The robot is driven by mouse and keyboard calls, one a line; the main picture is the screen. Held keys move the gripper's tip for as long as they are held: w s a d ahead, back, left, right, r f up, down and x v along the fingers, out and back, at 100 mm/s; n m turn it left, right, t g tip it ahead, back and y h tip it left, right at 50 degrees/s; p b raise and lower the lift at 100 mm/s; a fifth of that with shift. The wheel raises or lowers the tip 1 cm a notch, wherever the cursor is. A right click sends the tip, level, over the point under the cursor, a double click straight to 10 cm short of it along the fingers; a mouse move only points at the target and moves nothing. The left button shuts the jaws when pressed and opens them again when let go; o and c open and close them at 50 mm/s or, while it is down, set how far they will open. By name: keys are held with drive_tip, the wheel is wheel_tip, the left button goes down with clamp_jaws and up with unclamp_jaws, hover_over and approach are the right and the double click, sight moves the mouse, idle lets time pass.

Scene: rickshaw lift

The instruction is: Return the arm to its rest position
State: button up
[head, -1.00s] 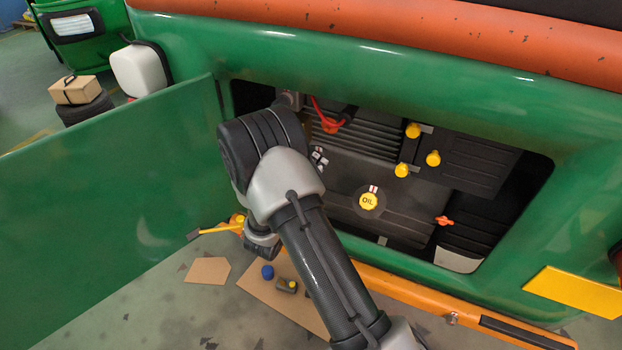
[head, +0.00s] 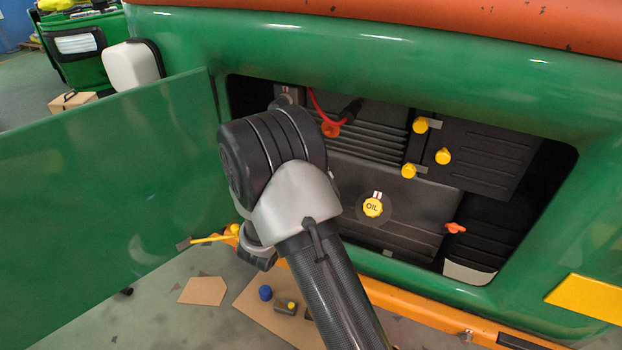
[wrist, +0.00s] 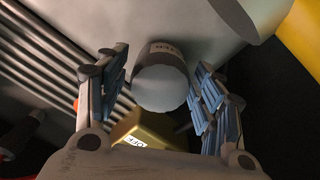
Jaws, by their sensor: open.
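My arm (head: 290,185) reaches up in front of the green vehicle's open engine bay in the head view. My gripper (wrist: 160,95) shows in the wrist view with its blue-padded fingers spread apart. A grey cylindrical part (wrist: 160,78) with a dark lettered band shows between the fingers; I cannot tell whether they touch it. A yellow block with a white label (wrist: 140,130) lies just below it in that view. In the head view I cannot make out the fingers, which seem hidden behind my arm.
The bay holds a yellow oil cap (head: 373,207), yellow knobs (head: 443,156), a red-orange cap (head: 330,129) and an orange tap (head: 455,228). The open green door (head: 110,190) is on the left. An orange rail (head: 430,310) runs below. Cardboard and small parts (head: 285,308) lie on the floor.

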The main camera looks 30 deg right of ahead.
drive_tip(key=c, duration=1)
drive_tip(key=n, duration=0.4)
drive_tip(key=n+p, duration=0.1)
drive_tip(key=n, duration=0.3)
drive_tip(key=shift+r, duration=0.1)
